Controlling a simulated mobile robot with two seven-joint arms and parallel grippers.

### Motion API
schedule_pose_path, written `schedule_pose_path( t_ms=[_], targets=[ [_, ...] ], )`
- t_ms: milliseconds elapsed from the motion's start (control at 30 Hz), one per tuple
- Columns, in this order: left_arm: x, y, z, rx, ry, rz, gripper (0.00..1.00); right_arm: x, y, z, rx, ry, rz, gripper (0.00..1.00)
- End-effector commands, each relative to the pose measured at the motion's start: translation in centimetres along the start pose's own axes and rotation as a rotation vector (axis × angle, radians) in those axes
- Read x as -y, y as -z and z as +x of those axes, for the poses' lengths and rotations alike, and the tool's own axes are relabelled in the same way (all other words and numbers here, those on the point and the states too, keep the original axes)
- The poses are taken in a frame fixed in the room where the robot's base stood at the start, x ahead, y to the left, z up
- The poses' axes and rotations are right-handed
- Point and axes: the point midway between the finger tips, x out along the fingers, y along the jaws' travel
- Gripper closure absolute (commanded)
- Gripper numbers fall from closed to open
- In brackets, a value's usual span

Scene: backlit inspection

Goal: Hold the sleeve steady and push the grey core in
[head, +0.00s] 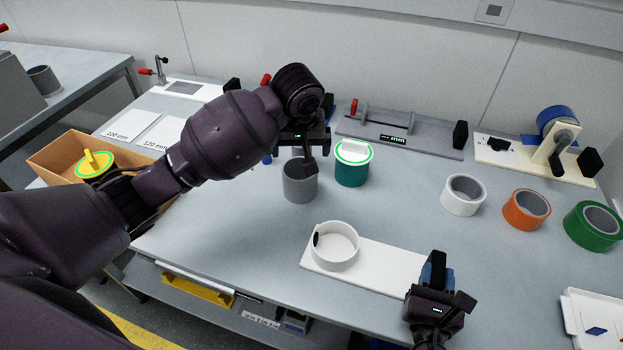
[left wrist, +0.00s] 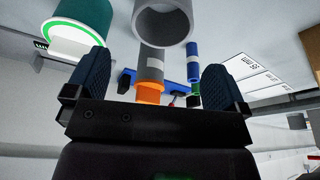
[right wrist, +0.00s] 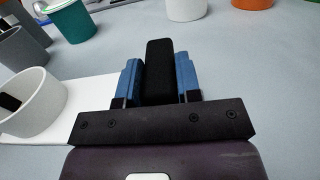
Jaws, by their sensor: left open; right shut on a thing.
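The grey core (head: 299,188), a hollow cylinder, stands upright on the table in the head view. The sleeve (head: 341,256), a short white ring with a dark mark inside its wall, sits on a white base plate (head: 385,268) nearer the front. My left gripper (head: 291,156) is open at the core's top. In the left wrist view the core (left wrist: 165,32) appears beyond the fingertips, centred between them, with no clear contact. My right gripper (head: 440,278) is shut on a black block (right wrist: 159,72) at the plate's right end. Where block joins plate is hidden.
A teal cylinder with a green-rimmed top (head: 351,172) stands close to the core's right. White (head: 463,195), orange (head: 526,209) and green (head: 592,226) rings stand at right. A cardboard box (head: 63,162) is at left. Table between core and sleeve is clear.

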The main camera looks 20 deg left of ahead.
Motion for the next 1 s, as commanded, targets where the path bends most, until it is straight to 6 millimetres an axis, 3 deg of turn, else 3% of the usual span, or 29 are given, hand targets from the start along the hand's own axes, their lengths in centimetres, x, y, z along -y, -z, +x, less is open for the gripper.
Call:
schedule_pose_path(
  t_ms=[167, 500, 767, 1000],
  targets=[
    [0.2, 0.0, 1.0, 0.0, 0.014, -0.046, 0.0, 0.1, 0.5, -0.2, -0.01, 0.001, -0.002, 0.97],
    [0.3, 0.0, 6.0, 0.001, 0.014, -0.046, 0.0, 0.1, 0.6, -0.2, -0.01, 0.001, -0.002, 0.97],
    [0.3, 0.1, 7.6, 0.0, 0.012, -0.044, 0.0, 0.1, 0.6, -0.2, -0.01, 0.001, -0.002, 0.97],
    [0.5, 0.3, 10.8, 0.001, 0.013, -0.044, 0.0, 0.1, 0.6, -0.2, -0.01, 0.001, -0.002, 0.97]
  ],
)
